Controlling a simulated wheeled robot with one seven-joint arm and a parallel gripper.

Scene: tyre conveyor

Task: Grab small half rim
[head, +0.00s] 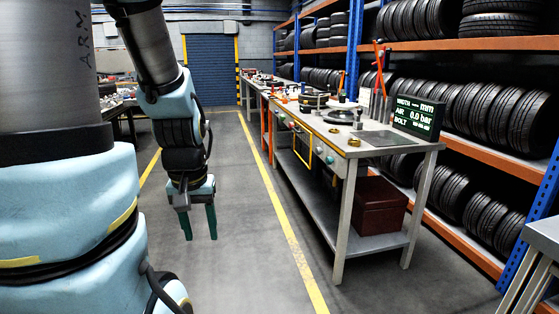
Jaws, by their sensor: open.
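My gripper (200,237) hangs pointing down over the grey floor, left of the workbench (390,151). Its two green fingers are apart, with nothing between them. A dark round part (342,116) lies flat on the bench top, and a black and metal round part (313,101) stands just behind it. I cannot tell whether either one is the small half rim. Two small brass-coloured rings (353,142) sit nearer the bench's front edge. My gripper is well apart from all of these.
A green-lit display (416,116) stands at the bench's right end, and a dark red box (381,207) sits on its lower shelf. Tyre racks (461,142) line the right side. Another table (120,110) stands at left. The floor aisle (240,200) is clear.

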